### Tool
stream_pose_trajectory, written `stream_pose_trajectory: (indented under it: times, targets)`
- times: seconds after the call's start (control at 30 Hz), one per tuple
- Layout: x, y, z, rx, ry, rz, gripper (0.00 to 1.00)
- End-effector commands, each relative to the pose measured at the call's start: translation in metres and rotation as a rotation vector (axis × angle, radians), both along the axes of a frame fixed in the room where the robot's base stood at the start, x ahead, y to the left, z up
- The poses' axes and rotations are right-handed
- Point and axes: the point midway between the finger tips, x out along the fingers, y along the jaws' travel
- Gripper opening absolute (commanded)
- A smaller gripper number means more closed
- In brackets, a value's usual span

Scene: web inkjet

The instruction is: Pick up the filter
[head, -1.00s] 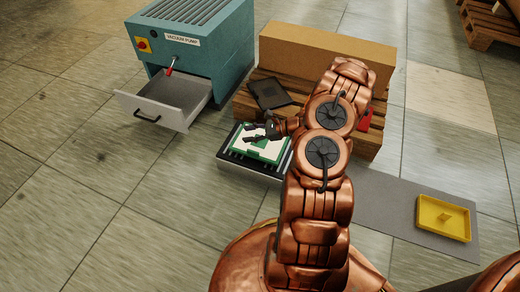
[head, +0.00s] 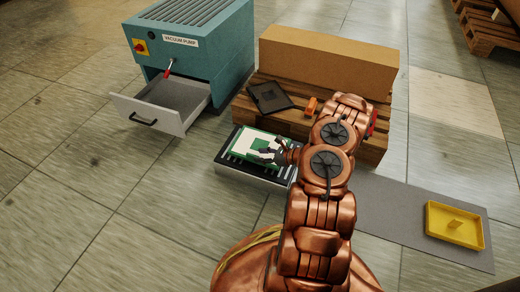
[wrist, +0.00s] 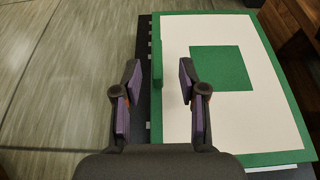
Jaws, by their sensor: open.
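A flat white panel with a green border and green centre square, which may be the filter (head: 238,148), lies on the black-topped box by the pallet. In the wrist view the panel (wrist: 215,125) fills the right half, and a small upright green tab (wrist: 157,65) stands at its left edge. My gripper (head: 268,149) is over the panel's right part in the head view. In the wrist view my gripper (wrist: 160,75) is open and empty, its fingers either side of the tab. Whether they touch it I cannot tell.
A teal vacuum pump (head: 190,55) has its drawer (head: 150,115) open. A pallet (head: 365,145) bears a long cardboard box (head: 325,60), a dark panel (head: 268,97) and an orange block (head: 311,106). A yellow tray (head: 455,238) lies on a grey mat (head: 390,205) at right.

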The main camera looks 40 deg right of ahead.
Motion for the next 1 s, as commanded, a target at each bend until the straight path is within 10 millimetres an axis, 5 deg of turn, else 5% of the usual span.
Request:
stream_pose_trajectory:
  times: [0.23, 0.53, 0.93, 1.0]
  targets:
    - [0.021, 0.017, -0.011, 0.001, 0.002, 0.002, 0.42]
    - [0.024, 0.018, -0.010, 0.001, 0.002, 0.001, 0.42]
    - [0.024, 0.018, -0.010, 0.000, 0.001, 0.001, 0.00]
    - [0.024, 0.018, -0.010, 0.001, 0.002, 0.001, 0.00]
